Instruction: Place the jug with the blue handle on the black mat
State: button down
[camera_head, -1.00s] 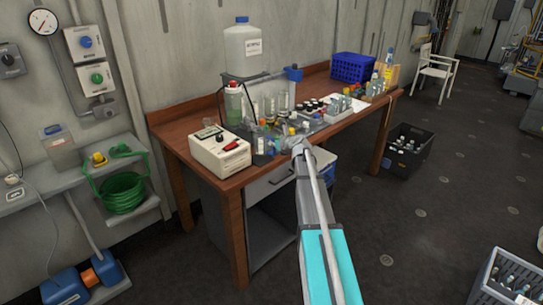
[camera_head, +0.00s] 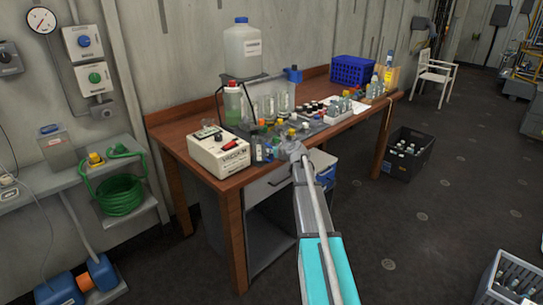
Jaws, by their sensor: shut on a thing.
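My gripper (camera_head: 292,150) is at the front edge of the wooden workbench (camera_head: 215,180), at the end of my outstretched arm. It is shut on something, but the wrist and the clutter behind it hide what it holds. I cannot pick out a jug with a blue handle for certain. A blue fitting (camera_head: 293,75) stands at the back of the bench, behind the glassware. A dark mat-like surface (camera_head: 312,127) lies under the bottles in the middle of the bench, mostly covered; I cannot tell if it is the black mat.
A white jug with a blue cap (camera_head: 242,50) stands raised at the back. A cream instrument box (camera_head: 218,152) is left of my gripper. Glassware and small bottles crowd the bench middle. A blue basket (camera_head: 353,68) is at the far end. A black crate (camera_head: 407,153) stands on the floor.

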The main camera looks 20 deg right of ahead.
jog(key=shift+f, duration=0.25)
jog(key=c, duration=0.7)
grip_release()
jog(key=shift+r, duration=0.1)
jog(key=shift+s+r, duration=0.1)
jog(key=shift+s, duration=0.05)
jog(key=p+v, duration=0.4)
jog(key=v, duration=0.7)
jog(key=shift+s+r+p, duration=0.2)
jog(key=shift+s+p, duration=0.1)
